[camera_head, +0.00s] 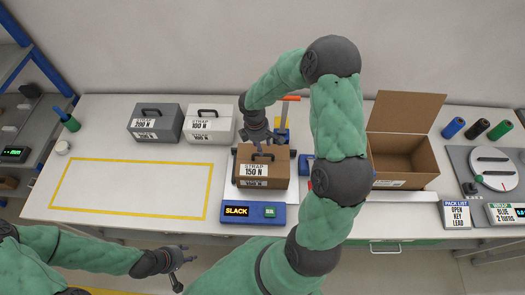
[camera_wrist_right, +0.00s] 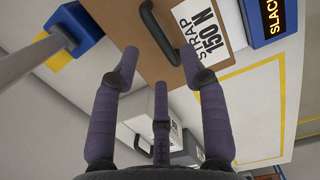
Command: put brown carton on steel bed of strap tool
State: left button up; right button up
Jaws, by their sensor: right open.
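The brown carton (camera_head: 281,168), with a dark top handle and a "STRAP 150 N" label, sits upright on the pale steel bed (camera_head: 231,190) of the strap tool. The tool's blue front (camera_head: 252,215) reads "SLACK". My right gripper (camera_head: 260,141) is open at the carton's back top edge, by the handle. In the right wrist view its spread fingers (camera_wrist_right: 160,65) point at the carton (camera_wrist_right: 118,18) and its handle (camera_wrist_right: 160,32); I cannot tell whether they touch it. My left gripper (camera_head: 184,266) is open and empty, in front of the table's edge.
A dark grey case (camera_head: 155,122) and a white case (camera_head: 209,124) stand to the left, behind a yellow-outlined area (camera_head: 130,188) that is empty. An open cardboard box (camera_head: 400,160) stands to the right. My right arm crosses between it and the tool.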

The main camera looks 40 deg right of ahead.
notch_tip(320, 180, up, 5)
jog(key=s+a+f+m+y, duration=0.1)
jog(key=s+a+f+m, duration=0.1)
jog(key=a+f, duration=0.3)
jog(key=s+a+f+m+y, duration=0.2)
jog(key=a+f, duration=0.3)
jog(key=a, duration=0.3)
jog(key=s+a+f+m+y, duration=0.2)
jog(key=s+a+f+m, duration=0.1)
jog(key=a+f, duration=0.2)
jog(key=shift+s+a+f+m+t, duration=0.1)
jog(key=shift+a+f+m+t, duration=0.1)
jog(key=shift+a, duration=0.5)
jog(key=shift+a+f+m+t, duration=0.1)
jog(key=shift+a+f+t, duration=0.1)
jog(key=shift+a, duration=0.45)
jog(key=s+a+f+m, duration=0.2)
jog(key=s, duration=0.1)
jog(key=s+a+f+m, duration=0.1)
jog(key=s, duration=0.1)
jog(key=shift+a+f+m, duration=0.15)
jog(key=shift+m, duration=0.25)
jog(key=shift+s+a+f+m+t, duration=0.15)
jog(key=shift+s+f+m+t, duration=0.15)
jog(key=shift+s+m, duration=0.2)
jog(key=shift+s, duration=0.1)
